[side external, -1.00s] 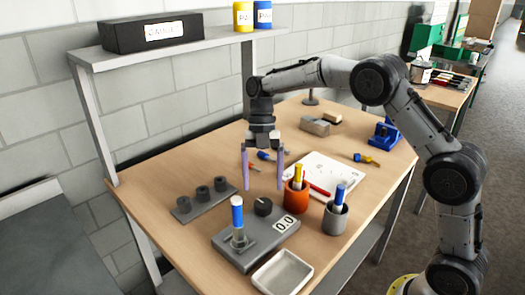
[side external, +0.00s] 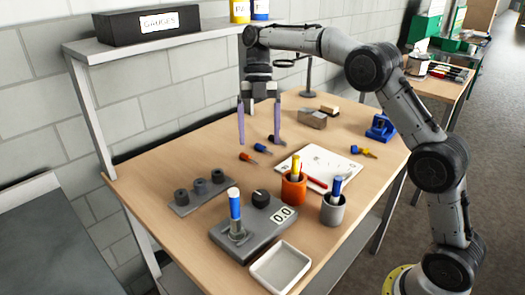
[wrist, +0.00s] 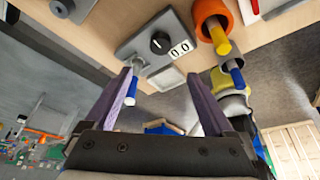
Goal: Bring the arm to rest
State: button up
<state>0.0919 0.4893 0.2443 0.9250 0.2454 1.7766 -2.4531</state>
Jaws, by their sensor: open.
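My gripper (side external: 259,138) is open and empty, pointing down above the back part of the wooden table in the side view. Its two purple fingers stand well apart with nothing between them. In the wrist view the fingers (wrist: 165,95) are spread, with the table and its fixtures showing beyond them. My arm reaches in from the right, with its base at the lower right.
The table (side external: 170,150) holds a grey gauge unit (side external: 260,228) with a blue-and-white piece upright in it, an orange cup (side external: 293,188), a grey cup (side external: 332,211), a white tray (side external: 280,268) and a black-peg rack (side external: 200,193). A shelf (side external: 185,33) with a black box runs behind.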

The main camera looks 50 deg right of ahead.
jog(key=s+a+r+m+t+h, duration=0.1)
jog(key=s+r+m+t, duration=0.1)
jog(key=s+r, duration=0.55)
jog(key=s+a+r+m+t, duration=0.1)
jog(key=s+r+m+t, duration=0.3)
jog(key=s, duration=0.6)
jog(key=s+d+f+m+t+h, duration=0.2)
jog(key=s+f+m, duration=1)
jog(key=m, duration=0.9)
jog(key=shift+s+d+f+t, duration=0.15)
jog(key=shift+s+d+t, duration=0.05)
jog(key=shift+d+t, duration=0.25)
